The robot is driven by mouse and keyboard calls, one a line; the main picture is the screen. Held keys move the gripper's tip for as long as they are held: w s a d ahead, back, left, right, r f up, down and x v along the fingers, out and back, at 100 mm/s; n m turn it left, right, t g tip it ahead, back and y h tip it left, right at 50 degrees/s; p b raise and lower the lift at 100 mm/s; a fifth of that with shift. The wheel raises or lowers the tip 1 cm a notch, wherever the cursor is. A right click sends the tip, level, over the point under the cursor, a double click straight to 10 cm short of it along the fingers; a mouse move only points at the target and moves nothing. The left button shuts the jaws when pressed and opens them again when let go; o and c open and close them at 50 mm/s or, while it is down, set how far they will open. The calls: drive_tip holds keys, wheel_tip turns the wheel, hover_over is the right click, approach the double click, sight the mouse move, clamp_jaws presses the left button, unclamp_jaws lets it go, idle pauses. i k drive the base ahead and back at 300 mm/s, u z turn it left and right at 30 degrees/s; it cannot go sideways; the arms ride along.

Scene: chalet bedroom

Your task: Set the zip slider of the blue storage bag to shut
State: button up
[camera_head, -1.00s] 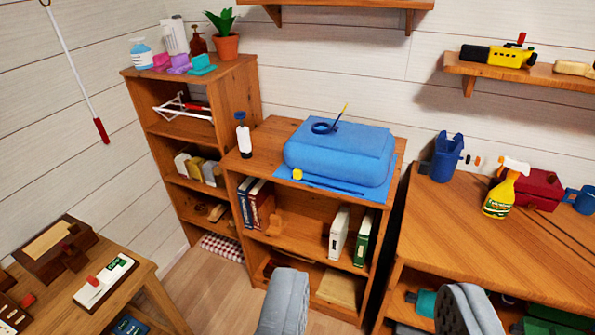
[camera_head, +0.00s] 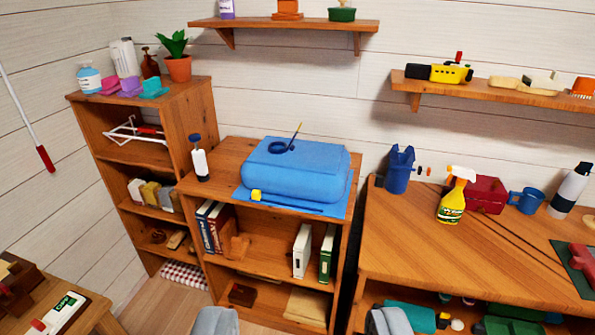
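The blue storage bag (camera_head: 295,172) lies on top of the middle bookcase, on a flat blue sheet. A small yellow block, which looks like the zip slider (camera_head: 255,196), sits at the bag's front left corner. A dark blue ring with a thin yellow-tipped stick shows on top of the bag. My gripper (camera_head: 300,326) shows as two grey fingertips at the bottom edge, spread wide apart with nothing between them. It is below and well short of the bag in the picture.
A white bottle with a dark top (camera_head: 199,158) stands left of the bag on the bookcase (camera_head: 229,158). A wooden desk (camera_head: 440,255) with a spray bottle (camera_head: 453,196) stands to the right. A wall shelf (camera_head: 283,24) hangs above. A small table edge is at lower left.

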sight(255, 195)
drive_tip(key=z, duration=0.25)
drive_tip(key=i, duration=2)
drive_tip(key=u, duration=0.4)
